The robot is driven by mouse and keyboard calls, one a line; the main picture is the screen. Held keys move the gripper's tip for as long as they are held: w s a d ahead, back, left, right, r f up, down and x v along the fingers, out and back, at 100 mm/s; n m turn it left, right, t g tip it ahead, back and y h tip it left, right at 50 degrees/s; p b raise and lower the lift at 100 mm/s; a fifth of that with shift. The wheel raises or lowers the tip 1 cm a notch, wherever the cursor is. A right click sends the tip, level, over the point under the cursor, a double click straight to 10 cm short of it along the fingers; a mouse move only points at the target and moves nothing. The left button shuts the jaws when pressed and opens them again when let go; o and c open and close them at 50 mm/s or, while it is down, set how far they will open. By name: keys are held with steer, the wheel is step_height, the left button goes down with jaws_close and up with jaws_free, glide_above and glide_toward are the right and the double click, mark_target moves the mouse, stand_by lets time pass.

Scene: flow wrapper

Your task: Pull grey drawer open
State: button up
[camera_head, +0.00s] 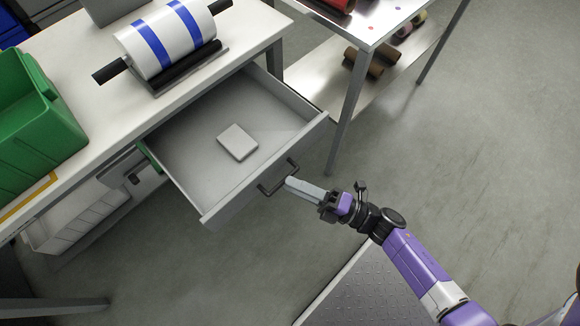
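The grey drawer (190,165) stands well out from under the white bench top, in the middle of the view. A small pale box (238,142) lies flat inside it. A dark bar handle (277,180) is on the drawer's front panel. My gripper (289,183) is at the handle, with its long light-grey fingers pointing at the handle's middle. The fingers look close together, and their tips overlap the handle bar in the picture. I cannot tell whether they are closed around the bar.
A green bin (35,120) and a white roll with blue bands (165,42) stand on the bench. A metal table leg (348,115) rises right of the drawer. The floor at right is clear.

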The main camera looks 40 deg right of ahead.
steer(key=v, duration=0.6)
steer(key=shift+d+f, duration=0.1)
steer(key=shift+f, duration=0.05)
stand_by(0.4)
